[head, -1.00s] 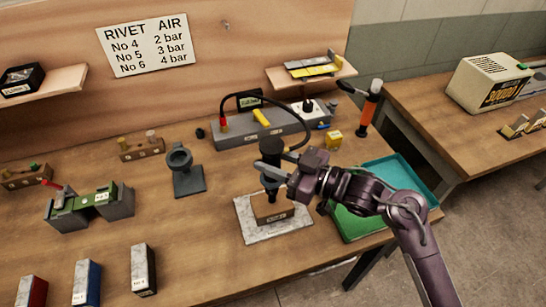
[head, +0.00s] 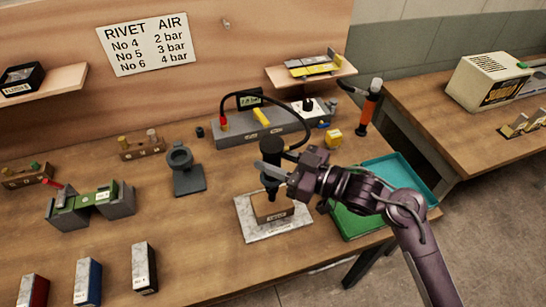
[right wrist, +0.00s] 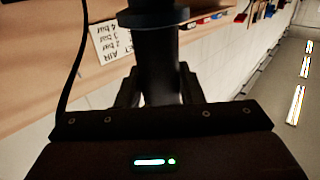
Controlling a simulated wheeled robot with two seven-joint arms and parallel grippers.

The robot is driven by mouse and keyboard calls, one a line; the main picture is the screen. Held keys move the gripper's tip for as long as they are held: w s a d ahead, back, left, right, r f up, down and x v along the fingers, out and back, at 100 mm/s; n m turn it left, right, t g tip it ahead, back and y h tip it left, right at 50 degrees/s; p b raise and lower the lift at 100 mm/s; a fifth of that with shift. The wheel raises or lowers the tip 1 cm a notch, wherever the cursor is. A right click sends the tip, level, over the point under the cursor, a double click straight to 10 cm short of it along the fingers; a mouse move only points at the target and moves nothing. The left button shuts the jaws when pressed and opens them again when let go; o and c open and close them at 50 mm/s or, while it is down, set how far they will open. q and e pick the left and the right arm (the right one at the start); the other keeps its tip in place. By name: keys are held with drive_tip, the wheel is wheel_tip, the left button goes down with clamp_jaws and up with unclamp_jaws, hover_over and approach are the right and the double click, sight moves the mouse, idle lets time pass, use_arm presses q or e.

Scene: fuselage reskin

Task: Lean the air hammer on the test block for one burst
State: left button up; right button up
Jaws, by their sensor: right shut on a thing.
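The dark air hammer (head: 271,149) stands upright in my right gripper (head: 273,172), which is shut on it. Its lower end is at the top of the brown test block (head: 272,208); I cannot tell whether they touch. The block sits on a pale marble-like slab (head: 247,228). In the right wrist view the hammer (right wrist: 158,60) rises dark between the fingers. A black hose runs from the hammer to the grey air unit (head: 235,136). My left gripper is not in view.
A grey holder with a ring (head: 187,180) stands to the left. An orange-handled tool (head: 369,108) stands at the back right. The front centre table is clear.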

sight(273, 144)
drive_tip(key=shift+s+f, duration=0.15)
drive_tip(key=shift+f, duration=0.45)
idle(2.4)
drive_tip(key=shift+r+p, duration=0.65)
drive_tip(key=shift+p, duration=0.3)
wheel_tip(273, 144, up, 6)
drive_tip(key=p, duration=0.4)
drive_tip(key=shift+f+p, duration=0.25)
drive_tip(key=shift+p, duration=0.05)
drive_tip(key=shift+f, duration=0.1)
